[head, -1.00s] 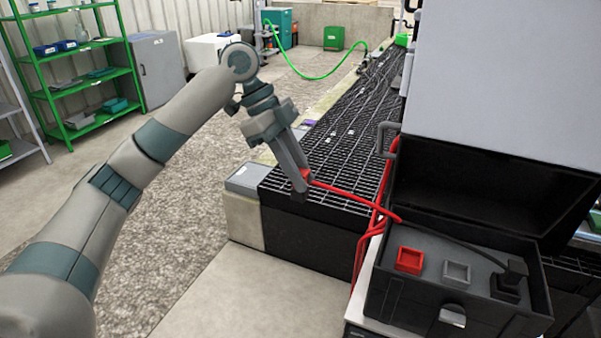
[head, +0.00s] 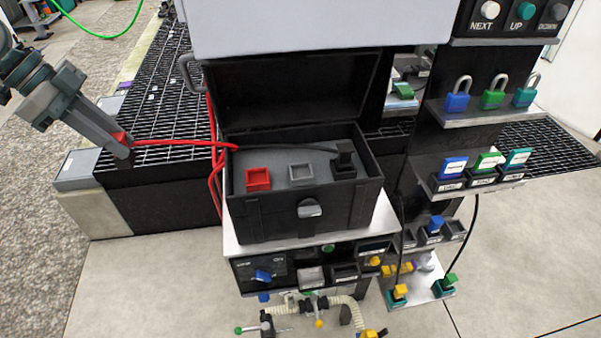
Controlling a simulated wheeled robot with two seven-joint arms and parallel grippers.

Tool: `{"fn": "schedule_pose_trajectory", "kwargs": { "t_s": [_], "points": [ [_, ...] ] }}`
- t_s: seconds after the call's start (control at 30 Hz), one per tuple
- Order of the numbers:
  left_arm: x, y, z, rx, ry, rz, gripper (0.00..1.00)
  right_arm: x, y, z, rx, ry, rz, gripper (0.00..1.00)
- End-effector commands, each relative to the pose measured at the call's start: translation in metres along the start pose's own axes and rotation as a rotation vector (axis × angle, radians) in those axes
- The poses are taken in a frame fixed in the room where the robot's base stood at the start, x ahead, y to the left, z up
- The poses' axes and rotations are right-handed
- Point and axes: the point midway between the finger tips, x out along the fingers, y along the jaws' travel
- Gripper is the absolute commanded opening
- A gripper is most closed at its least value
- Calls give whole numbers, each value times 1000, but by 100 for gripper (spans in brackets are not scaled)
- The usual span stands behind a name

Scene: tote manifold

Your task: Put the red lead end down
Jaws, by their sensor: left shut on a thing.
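The red lead end (head: 121,138) is a small red piece at the tip of my left gripper (head: 120,146). The gripper is shut on it, above the near corner of the black grating. The red lead (head: 185,143) runs right from it to the open black case (head: 300,222) and hangs in red loops down the case's left side. Inside the case are a red square socket (head: 258,178), a grey square socket (head: 301,173) and a black plug (head: 344,155) with a black cable. My right gripper is not in view.
The case stands on a panel unit (head: 330,260) with knobs and hoses below. To the right, a rack holds padlocks (head: 493,97) and coloured blocks (head: 487,162). The black grating (head: 165,100) lies behind left. Floor is clear at front left.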

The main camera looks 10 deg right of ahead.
Motion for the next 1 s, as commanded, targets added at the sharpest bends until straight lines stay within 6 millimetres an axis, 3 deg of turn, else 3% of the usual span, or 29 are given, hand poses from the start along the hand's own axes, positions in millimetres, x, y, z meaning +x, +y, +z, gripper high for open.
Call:
{"fn": "schedule_pose_trajectory", "kwargs": {
  "t_s": [0.57, 1.0],
  "points": [
    [4, 1, 2, -25, -1, -14, 0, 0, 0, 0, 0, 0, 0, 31],
    [49, 6, 18, -380, -2, -220, 0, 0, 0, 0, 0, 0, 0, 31]
  ]
}}
